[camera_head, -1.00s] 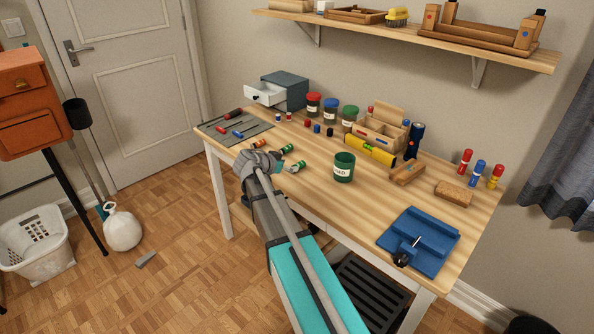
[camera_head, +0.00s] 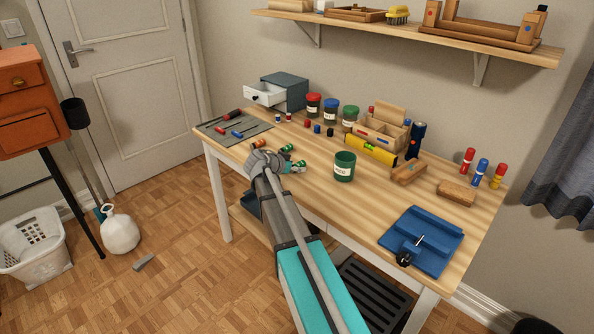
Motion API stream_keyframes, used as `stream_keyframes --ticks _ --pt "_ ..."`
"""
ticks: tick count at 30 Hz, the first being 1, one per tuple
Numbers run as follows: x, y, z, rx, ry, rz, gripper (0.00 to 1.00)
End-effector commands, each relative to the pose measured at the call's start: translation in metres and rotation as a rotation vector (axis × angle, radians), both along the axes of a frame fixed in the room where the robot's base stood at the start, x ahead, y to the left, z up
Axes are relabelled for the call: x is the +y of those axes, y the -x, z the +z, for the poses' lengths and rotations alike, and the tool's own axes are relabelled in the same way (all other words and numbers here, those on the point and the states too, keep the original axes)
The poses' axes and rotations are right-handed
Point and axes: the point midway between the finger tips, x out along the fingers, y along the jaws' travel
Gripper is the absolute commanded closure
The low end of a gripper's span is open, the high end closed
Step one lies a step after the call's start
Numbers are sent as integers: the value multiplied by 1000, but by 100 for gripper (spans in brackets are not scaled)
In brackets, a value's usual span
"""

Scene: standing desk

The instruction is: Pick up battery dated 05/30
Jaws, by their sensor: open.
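Three small batteries lie on the wooden desk (camera_head: 440,205) near its front left edge. One is orange-ended (camera_head: 259,144), one is green-ended (camera_head: 287,148), and another green-ended one (camera_head: 300,163) lies closest to my fingertips. Their dates are too small to read, so I cannot tell which is dated 05/30. My gripper (camera_head: 293,168) is low over the front edge of the desk, pointing right, open, with its fingers at or beside the nearest green-ended battery. The fingers partly hide that battery, and I cannot tell whether they touch it.
A green cup (camera_head: 344,167) stands right of my gripper. Jars (camera_head: 330,111), a wooden organiser (camera_head: 383,130) and a yellow level (camera_head: 369,151) stand behind. A grey mat with tools (camera_head: 218,126) lies left; a blue vise-like fixture (camera_head: 432,238) is at front right.

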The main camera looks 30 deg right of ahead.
Motion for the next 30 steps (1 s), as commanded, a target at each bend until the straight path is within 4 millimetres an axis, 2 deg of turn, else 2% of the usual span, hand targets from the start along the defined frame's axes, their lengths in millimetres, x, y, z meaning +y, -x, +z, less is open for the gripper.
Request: stream_keyframes --ticks 16,17,28,29,30 --pt "-1 0 0 0 0 0 23" --pt "-1 0 0 0 0 0 26" --pt "-1 0 0 0 0 0 95" --pt "-1 0 0 0 0 0 100" --pt "-1 0 0 0 0 0 100"
